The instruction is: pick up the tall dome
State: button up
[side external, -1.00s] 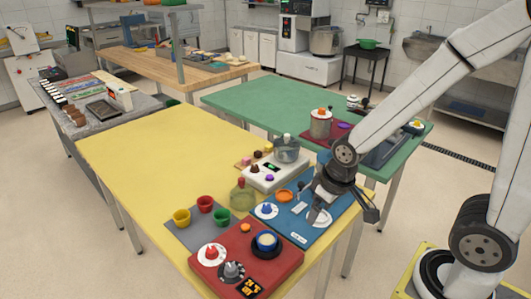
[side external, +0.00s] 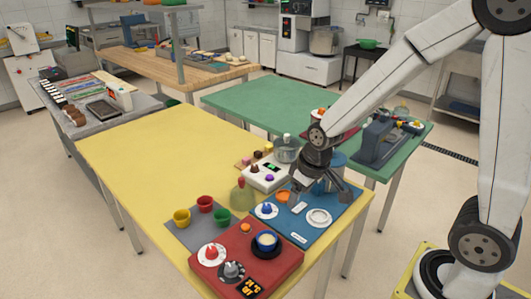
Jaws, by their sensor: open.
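Two clear domes show on the yellow table. One with a pale knob (side external: 286,150) stands upright behind the white boxy device. The other, with a red knob (side external: 243,195), stands upright near the green cup. I cannot tell for certain which one is the tall dome. A bluish see-through shape (side external: 337,168) shows partly behind my gripper; its form is mostly hidden. My gripper (side external: 322,191) is open, pointing down over the far part of the blue mat (side external: 290,229). It is right of both clear domes, and no held object is visible.
A white plate (side external: 319,217) and a saucer with a blue item (side external: 266,210) lie on the blue mat. The white device (side external: 262,178) stands left of my gripper. A red board (side external: 270,279) is in front. The yellow table's left half is clear.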

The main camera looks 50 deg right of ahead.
jog(key=w+d+f+n, duration=0.2)
jog(key=w, duration=1)
jog(key=n+t+y, duration=0.1)
jog(key=n, duration=0.1)
send_near(242, 178)
notch_tip(242, 178, down, 2)
jog(key=shift+w+a+f+y, duration=0.15)
jog(key=shift+w+f+y, duration=0.05)
jog(key=shift+f+y, duration=0.1)
jog(key=shift+x, duration=1.25)
jog(key=shift+x, duration=2.6)
jog(key=shift+w, duration=0.2)
